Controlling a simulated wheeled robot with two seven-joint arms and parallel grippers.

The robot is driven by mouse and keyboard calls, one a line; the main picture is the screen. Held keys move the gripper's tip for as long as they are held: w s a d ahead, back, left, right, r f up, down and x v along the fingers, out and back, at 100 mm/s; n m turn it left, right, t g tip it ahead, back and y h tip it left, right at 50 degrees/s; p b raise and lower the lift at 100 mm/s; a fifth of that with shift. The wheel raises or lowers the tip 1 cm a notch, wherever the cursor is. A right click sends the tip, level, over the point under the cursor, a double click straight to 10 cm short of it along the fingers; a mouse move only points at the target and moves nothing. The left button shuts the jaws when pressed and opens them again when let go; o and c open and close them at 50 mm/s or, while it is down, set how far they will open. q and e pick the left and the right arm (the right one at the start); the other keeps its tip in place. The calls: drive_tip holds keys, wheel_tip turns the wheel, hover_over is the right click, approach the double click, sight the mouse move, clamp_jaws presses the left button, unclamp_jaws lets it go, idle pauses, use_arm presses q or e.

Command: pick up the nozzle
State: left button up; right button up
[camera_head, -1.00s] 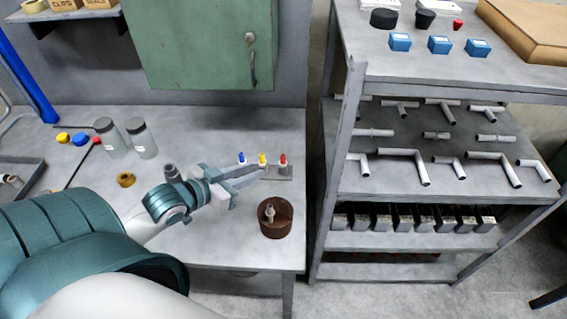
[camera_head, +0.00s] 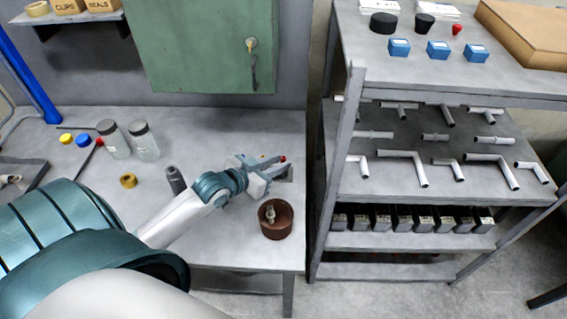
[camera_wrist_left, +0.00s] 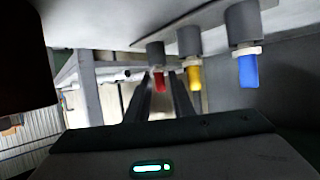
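Three nozzles with coloured tips stand in a row on a small grey rack; the wrist view shows them upside down. In the left wrist view they are a red one (camera_wrist_left: 159,82), a yellow one (camera_wrist_left: 194,76) and a blue one (camera_wrist_left: 248,70). My right gripper is not in view.
A brown pot (camera_head: 264,224) with a small fitting inside stands near the table's front right. A dark cylinder (camera_head: 175,180) and a brass ring (camera_head: 128,181) are left of the arm. Two jars (camera_head: 142,141) stand farther back. A shelf unit (camera_head: 345,170) is at the right.

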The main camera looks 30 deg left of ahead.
use_arm(q)
drive_tip(key=shift+w+f, duration=0.15)
drive_tip(key=shift+w, duration=0.15)
drive_tip(key=shift+p+x, duration=0.5)
drive_tip(key=shift+x, duration=2.4)
drive_tip(key=shift+c, duration=0.3)
clamp_jaws()
